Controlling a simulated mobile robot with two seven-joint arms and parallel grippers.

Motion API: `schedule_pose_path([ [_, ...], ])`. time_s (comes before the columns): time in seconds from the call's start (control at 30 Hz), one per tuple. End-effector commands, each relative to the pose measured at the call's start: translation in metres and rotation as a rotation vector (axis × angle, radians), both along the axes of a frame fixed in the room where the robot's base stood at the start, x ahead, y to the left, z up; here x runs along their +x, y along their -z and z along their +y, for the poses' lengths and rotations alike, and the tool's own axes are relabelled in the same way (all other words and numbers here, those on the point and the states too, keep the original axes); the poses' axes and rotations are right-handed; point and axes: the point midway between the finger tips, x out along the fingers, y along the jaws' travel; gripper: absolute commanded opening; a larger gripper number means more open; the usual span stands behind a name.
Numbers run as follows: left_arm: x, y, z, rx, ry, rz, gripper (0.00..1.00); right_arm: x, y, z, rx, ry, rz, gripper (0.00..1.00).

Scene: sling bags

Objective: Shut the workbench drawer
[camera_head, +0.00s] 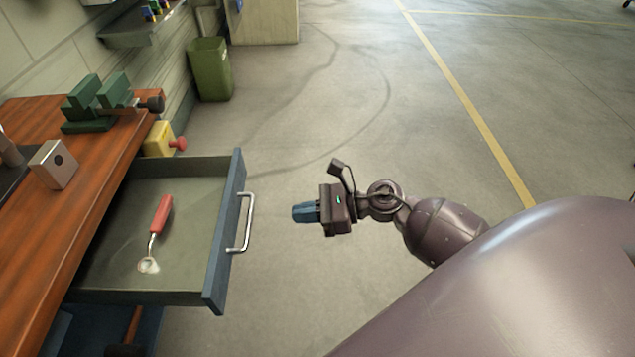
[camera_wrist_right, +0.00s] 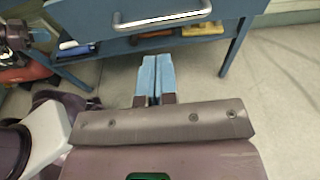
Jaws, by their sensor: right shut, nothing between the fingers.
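The workbench drawer (camera_head: 190,225) is pulled open from under the wooden workbench top in the head view. Its blue front (camera_head: 224,245) carries a silver bar handle (camera_head: 247,222). A red-handled tool (camera_head: 160,215) lies inside it. My right gripper (camera_head: 294,212) is shut and empty, to the right of the handle and apart from it, its blue fingertips pointing left at the drawer front. In the right wrist view the shut fingers (camera_wrist_right: 155,75) point toward the workbench, and the handle (camera_wrist_right: 162,18) shows above them.
The workbench top (camera_head: 50,235) holds a green vise (camera_head: 98,105) and a metal block (camera_head: 55,163). A yellow box with a red knob (camera_head: 160,140) sits by the bench edge. A green bin (camera_head: 210,70) stands behind. The floor around my right gripper is clear.

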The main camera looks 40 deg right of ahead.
Motion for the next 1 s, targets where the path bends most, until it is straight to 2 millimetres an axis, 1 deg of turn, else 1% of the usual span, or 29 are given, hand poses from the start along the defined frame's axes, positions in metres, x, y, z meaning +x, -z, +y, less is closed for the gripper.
schedule_pose_path([
  [0.03, 0.000, 0.000, 0.000, 0.001, 0.001, 0.000, 0.00, 0.006, 0.001, 0.008, 0.003, 0.000, -0.001, 0.00],
  [0.2, -0.001, -0.001, 0.001, 0.004, 0.004, 0.000, 0.00, 0.022, 0.007, 0.032, 0.004, 0.000, 0.000, 0.00],
  [0.43, -0.002, -0.001, 0.004, 0.012, 0.010, 0.002, 0.00, 0.039, 0.014, 0.058, 0.003, 0.001, 0.001, 0.00],
  [0.63, -0.002, -0.002, 0.004, 0.012, 0.011, 0.001, 0.00, 0.045, 0.016, 0.067, 0.002, 0.002, 0.002, 0.00],
  [1.0, -0.001, -0.002, 0.001, 0.002, 0.002, -0.002, 0.00, 0.046, 0.017, 0.068, 0.001, 0.001, 0.001, 0.00],
])
